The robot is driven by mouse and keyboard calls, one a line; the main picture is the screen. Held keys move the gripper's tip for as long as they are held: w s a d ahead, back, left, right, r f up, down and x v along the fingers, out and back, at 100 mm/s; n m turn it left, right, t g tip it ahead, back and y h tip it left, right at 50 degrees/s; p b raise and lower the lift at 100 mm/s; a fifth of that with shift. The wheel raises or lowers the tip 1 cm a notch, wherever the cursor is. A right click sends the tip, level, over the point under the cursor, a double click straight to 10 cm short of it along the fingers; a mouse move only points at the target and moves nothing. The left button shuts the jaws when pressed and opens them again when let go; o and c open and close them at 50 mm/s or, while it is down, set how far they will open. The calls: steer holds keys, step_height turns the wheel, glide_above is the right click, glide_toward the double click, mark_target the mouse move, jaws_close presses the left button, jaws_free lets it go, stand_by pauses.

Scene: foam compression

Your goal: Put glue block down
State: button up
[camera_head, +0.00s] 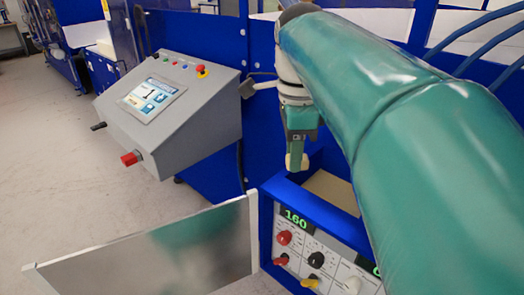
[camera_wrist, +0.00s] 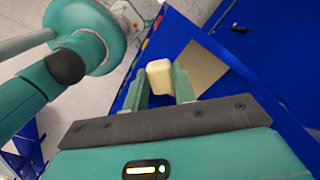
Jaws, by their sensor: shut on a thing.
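The glue block is a small cream-coloured block. In the wrist view the glue block (camera_wrist: 159,76) sits between the two fingers of my gripper (camera_wrist: 162,88), which is shut on it. In the head view the block (camera_head: 297,161) shows at the lower tip of my gripper (camera_head: 298,150), which points down. The gripper is above the back edge of a blue box with an open top and a tan inner surface (camera_head: 330,187). The tan surface (camera_wrist: 200,68) also shows beyond the block in the wrist view. The block appears held in the air, apart from the box.
The box's front panel (camera_head: 312,262) carries knobs and a green "160" display. A grey console (camera_head: 170,110) with a screen and red button stands at left. A metal-framed panel (camera_head: 150,255) stands at lower left. Blue machine walls rise behind my gripper. Open floor lies at left.

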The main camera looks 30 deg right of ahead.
steer(key=d, duration=0.1)
steer(key=d+f, duration=0.1)
steer(key=s+d, duration=0.1)
steer(key=shift+s+d+f, duration=0.1)
steer(key=shift+d+f, duration=0.1)
steer(key=shift+d, duration=0.15)
steer(key=shift+w+d+f, duration=0.2)
steer(key=shift+d+f, duration=1.3)
steer(key=shift+f, duration=0.3)
steer(key=shift+w+d+f, duration=0.25)
steer(key=shift+d+f, duration=1.2)
steer(key=shift+f, duration=0.35)
steer(key=shift+w+d+f, duration=0.2)
steer(key=shift+d+f, duration=1.3)
steer(key=shift+f, duration=0.3)
steer(key=shift+s, duration=0.1)
steer(key=shift+f, duration=0.45)
steer(key=shift+f, duration=0.15)
